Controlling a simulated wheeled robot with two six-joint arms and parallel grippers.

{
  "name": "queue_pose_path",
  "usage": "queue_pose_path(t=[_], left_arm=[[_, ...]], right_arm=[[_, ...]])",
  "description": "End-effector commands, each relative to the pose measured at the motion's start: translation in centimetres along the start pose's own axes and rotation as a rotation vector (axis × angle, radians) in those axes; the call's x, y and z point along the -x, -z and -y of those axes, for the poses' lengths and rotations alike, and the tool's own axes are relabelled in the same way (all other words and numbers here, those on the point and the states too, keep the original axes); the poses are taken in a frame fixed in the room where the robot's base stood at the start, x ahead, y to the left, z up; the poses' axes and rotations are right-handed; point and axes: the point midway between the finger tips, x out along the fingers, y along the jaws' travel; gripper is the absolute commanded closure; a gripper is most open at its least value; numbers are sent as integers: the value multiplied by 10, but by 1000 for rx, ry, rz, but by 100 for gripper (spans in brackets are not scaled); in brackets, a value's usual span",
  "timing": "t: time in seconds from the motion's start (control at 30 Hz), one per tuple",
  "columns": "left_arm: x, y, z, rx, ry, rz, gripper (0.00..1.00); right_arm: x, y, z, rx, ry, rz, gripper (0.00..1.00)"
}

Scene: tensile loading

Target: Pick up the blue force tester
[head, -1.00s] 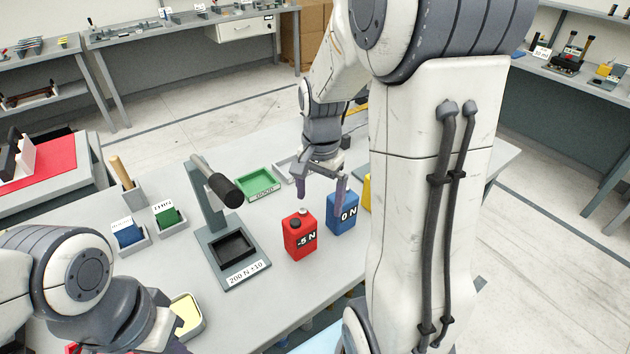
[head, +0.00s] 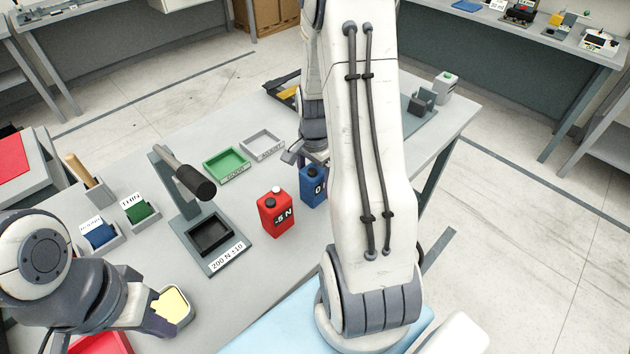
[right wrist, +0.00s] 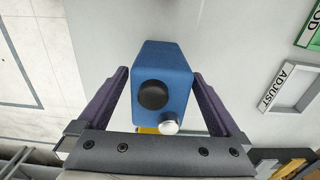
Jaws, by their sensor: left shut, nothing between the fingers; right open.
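The blue force tester (head: 313,185), a blue canister, stands on the bench in the head view, partly covered by my right arm. In the right wrist view the blue tester (right wrist: 165,60) shows from above, with a black knob and a silver cap. My right gripper (right wrist: 160,75) is open, with one purple finger on each side of it. The right gripper (head: 308,160) is largely hidden in the head view. My left gripper (head: 160,325) is shut and empty at the lower left, beside the yellow-lined tray.
A red "-5 N" canister (head: 275,214) stands close left of the blue one. A grey test stand (head: 185,215) stands further left. Green (head: 227,166) and grey (head: 262,146) trays lie behind. The yellow-lined tray (head: 173,304) is at the front left.

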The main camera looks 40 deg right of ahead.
Motion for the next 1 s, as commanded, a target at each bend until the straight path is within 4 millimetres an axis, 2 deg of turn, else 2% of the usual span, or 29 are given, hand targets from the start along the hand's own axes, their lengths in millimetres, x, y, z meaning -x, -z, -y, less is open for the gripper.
queue_pose_path(t=[0.13,0.37,0.4,0.47,0.6,0.63,1.0], left_arm=[[2,0,0,0,0,0,100],[1,0,0,0,0,0,100],[1,0,0,0,0,0,100],[1,0,0,0,0,0,100],[1,0,0,0,0,0,100],[1,0,0,0,0,0,100],[0,0,0,0,0,0,100]], right_arm=[[-13,1,-1,-1,-1,1,0],[-14,1,-1,-1,1,0,0],[-14,1,-1,-1,1,0,15],[-14,1,-1,-1,1,0,38],[-14,1,-1,-1,1,-1,92],[-14,1,-1,-1,1,-1,100],[-9,2,0,-1,4,-3,100]])
